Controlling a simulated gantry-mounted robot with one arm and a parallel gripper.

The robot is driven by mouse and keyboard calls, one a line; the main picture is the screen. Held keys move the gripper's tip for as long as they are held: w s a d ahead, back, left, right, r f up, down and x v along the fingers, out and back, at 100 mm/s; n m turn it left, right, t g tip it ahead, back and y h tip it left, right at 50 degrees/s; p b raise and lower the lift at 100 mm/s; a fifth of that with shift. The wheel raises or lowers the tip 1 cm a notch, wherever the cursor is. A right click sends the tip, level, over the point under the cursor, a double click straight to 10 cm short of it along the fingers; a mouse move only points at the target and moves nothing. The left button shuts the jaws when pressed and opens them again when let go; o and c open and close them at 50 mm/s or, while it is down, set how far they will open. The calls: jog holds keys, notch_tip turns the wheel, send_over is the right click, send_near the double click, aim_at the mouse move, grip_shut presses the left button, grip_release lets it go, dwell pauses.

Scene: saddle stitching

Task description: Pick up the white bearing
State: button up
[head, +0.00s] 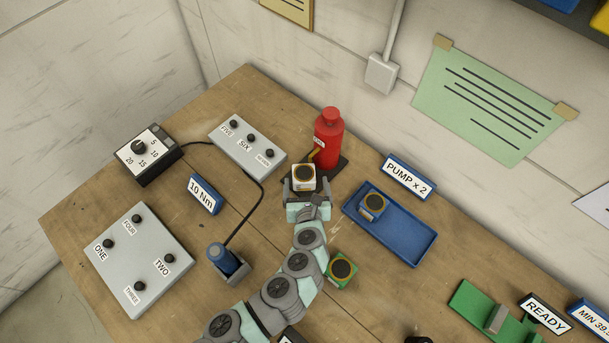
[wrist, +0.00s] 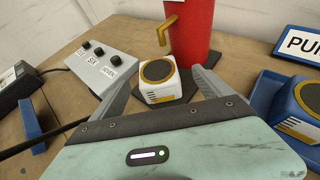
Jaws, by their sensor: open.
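The white bearing (head: 304,177) is a small white block with a dark round top ringed in yellow. It stands upright on a dark mat in front of a red bottle. In the wrist view the white bearing (wrist: 162,82) sits between the two fingers of my gripper (wrist: 160,88). My gripper also shows in the head view (head: 305,186), just at the white bearing.
The red bottle (head: 329,137) stands right behind the white bearing. A blue bearing (head: 372,205) sits in a blue tray (head: 410,248) to the right. A green bearing (head: 341,270) is beside my arm. A grey panel (head: 246,144) with knobs lies to the left.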

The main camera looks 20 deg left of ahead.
aim_at(304, 172)
jog(key=x, duration=0.4)
jog(key=shift+w+a+p, duration=0.35)
jog(key=shift+a+p, duration=0.05)
jog(key=shift+w+a+f, duration=0.1)
jog(key=shift+w+f, duration=0.1)
jog(key=shift+w, duration=0.15)
jog(key=c, duration=1.8)
grip_shut()
jog(key=shift+r, duration=0.2)
